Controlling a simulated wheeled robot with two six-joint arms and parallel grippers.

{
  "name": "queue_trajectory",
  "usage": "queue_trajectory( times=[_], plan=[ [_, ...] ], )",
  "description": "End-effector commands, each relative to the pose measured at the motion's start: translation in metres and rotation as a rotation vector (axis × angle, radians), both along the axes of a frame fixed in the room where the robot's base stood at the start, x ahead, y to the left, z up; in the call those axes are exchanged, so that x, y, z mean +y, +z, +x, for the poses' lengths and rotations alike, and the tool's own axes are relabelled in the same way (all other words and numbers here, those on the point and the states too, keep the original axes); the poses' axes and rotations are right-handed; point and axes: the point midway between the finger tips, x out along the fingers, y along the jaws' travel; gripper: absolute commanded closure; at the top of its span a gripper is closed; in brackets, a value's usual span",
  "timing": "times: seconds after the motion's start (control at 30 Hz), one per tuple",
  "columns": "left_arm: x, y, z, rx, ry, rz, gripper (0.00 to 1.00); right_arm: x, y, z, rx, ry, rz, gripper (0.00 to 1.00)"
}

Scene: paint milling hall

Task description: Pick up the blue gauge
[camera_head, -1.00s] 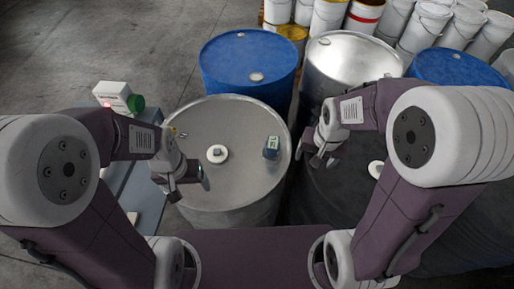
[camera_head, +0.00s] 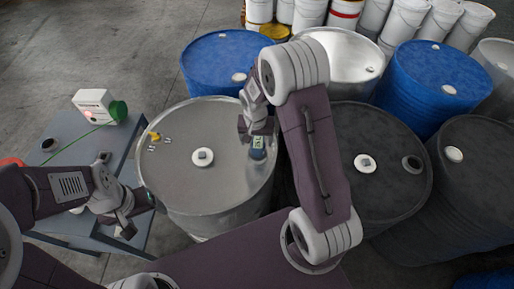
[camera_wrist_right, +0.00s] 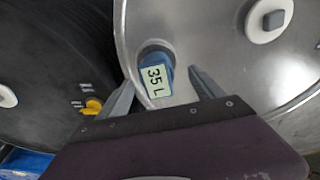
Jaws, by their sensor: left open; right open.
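The blue gauge (camera_head: 258,150) stands on the silver drum lid (camera_head: 215,185), near the lid's right edge. In the right wrist view the gauge (camera_wrist_right: 155,74) shows a pale label reading "35 L". My right gripper (camera_head: 257,128) is open at the gauge. In its wrist view the two fingers (camera_wrist_right: 158,80) lie on either side of the gauge, with gaps showing; I cannot tell the height between them. My left gripper (camera_head: 138,212) is open and empty, left of the silver drum, over the grey table's side.
A white cap (camera_head: 202,157) and small yellow fittings (camera_head: 154,137) are on the same lid. A dark drum (camera_head: 378,185) stands to the right, blue drums (camera_head: 225,60) behind. The grey table (camera_head: 70,160) at left holds a white box (camera_head: 95,104) with a green part.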

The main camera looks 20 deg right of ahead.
Motion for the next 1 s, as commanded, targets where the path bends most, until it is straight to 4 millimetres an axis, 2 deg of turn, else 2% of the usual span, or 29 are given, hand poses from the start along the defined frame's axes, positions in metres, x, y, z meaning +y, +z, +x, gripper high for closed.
queue_trajectory(
  times=[0.17, 0.4, 0.67, 0.77, 0.93, 0.97, 1.0],
  plan=[
    [0.0, 0.004, 0.0, 0.0, 0.0, 0.0, 0.23, -0.002, -0.008, 0.001, 0.002, -0.001, 0.0, 0.22],
    [0.0, 0.011, 0.0, 0.0, 0.0, 0.0, 0.23, -0.01, -0.048, 0.006, 0.002, 0.0, 0.0, 0.22],
    [0.0, 0.011, 0.0, 0.0, 0.0, 0.0, 0.23, -0.01, -0.053, 0.008, -0.001, 0.0, 0.0, 0.22],
    [0.0, 0.011, 0.0, 0.0, 0.0, 0.0, 0.23, -0.01, -0.053, 0.007, -0.001, 0.0, 0.0, 0.47],
    [0.0, 0.011, 0.0, 0.0, 0.0, 0.0, 0.23, -0.01, -0.053, 0.007, -0.001, 0.0, 0.0, 0.95],
    [0.0, 0.011, 0.0, 0.0, 0.0, 0.0, 0.23, -0.01, -0.053, 0.007, -0.001, 0.0, 0.0, 1.0],
    [0.0, 0.011, 0.0, 0.0, 0.0, 0.0, 0.23, -0.01, -0.052, 0.008, -0.002, 0.0, 0.0, 1.0]
  ],
)
